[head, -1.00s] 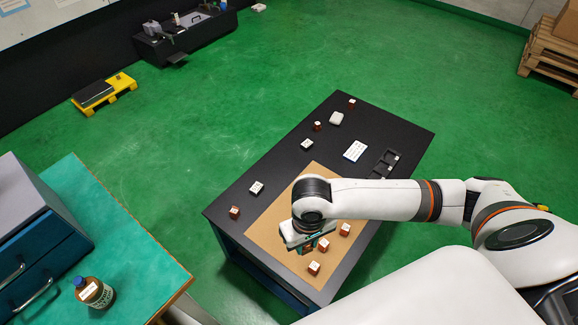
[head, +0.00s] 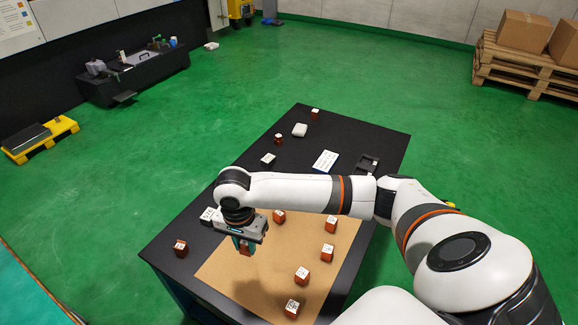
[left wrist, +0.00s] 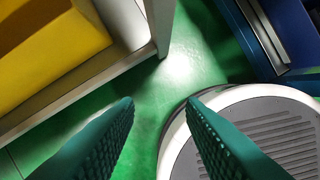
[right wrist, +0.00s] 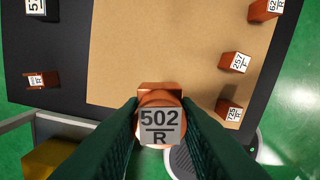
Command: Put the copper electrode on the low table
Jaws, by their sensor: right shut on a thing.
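A copper-coloured block labelled 502 R (right wrist: 160,118) is between the fingers of my right gripper (right wrist: 160,128), which is shut on it. In the head view my right gripper (head: 243,245) points down over the left part of a tan mat (head: 228,285) on a black-topped table (head: 290,162). The held block (head: 245,250) shows only partly there; whether it touches the mat I cannot tell. Several similar labelled copper blocks stand on the mat, such as one (head: 302,275) near the front. My left gripper (left wrist: 160,105) is open and empty above the floor, outside the head view.
A copper block (head: 180,248) stands at the table's left edge. Dark labelled blocks (head: 268,159), a white card (head: 325,160) and a dark tray (head: 367,164) lie farther back. The right wrist view shows blocks along the mat's right side (right wrist: 235,62). Green floor surrounds the table.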

